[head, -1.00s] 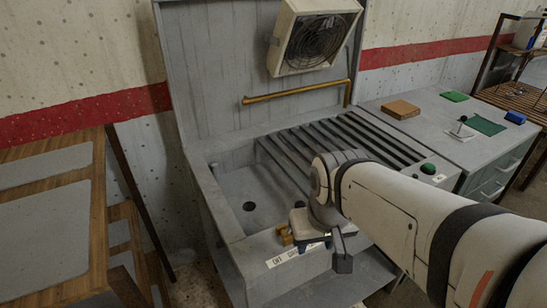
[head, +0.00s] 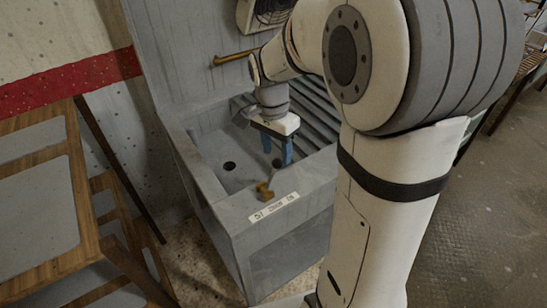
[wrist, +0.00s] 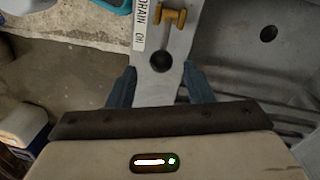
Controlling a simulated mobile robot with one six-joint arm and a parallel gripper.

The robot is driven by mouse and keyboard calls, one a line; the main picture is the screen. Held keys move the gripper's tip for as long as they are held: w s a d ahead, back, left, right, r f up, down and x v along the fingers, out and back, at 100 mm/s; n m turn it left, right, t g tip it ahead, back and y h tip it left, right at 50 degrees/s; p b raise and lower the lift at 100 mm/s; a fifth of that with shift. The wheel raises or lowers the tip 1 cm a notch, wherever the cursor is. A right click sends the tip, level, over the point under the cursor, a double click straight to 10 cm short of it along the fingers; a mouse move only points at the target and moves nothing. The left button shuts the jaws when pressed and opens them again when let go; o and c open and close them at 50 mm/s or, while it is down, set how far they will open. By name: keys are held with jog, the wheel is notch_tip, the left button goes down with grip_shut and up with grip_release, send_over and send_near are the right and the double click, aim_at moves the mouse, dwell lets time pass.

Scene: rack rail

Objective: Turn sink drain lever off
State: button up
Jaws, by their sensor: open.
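The brass drain lever (head: 265,190) sits on the front rim of the grey sink (head: 205,205), beside a white label strip (head: 273,206). In the wrist view the lever (wrist: 170,17) is at the top, beside the label (wrist: 140,22), which reads DRAIN and ON. Its exact turn position is hard to tell. My gripper (head: 278,158) points down above the sink near the rim, apart from the lever. In the wrist view its blue fingers (wrist: 160,70) are spread apart with nothing held between them.
A dark drain hole (head: 230,166) shows in the basin. A wooden table (head: 78,190) stands at the left. My arm covers much of the right side. A blue and white container (wrist: 24,125) shows low in the wrist view.

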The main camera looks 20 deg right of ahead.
aim_at(277, 159)
jog(key=f, duration=0.5)
jog(key=shift+s+d, duration=0.15)
jog(key=shift+s, duration=0.05)
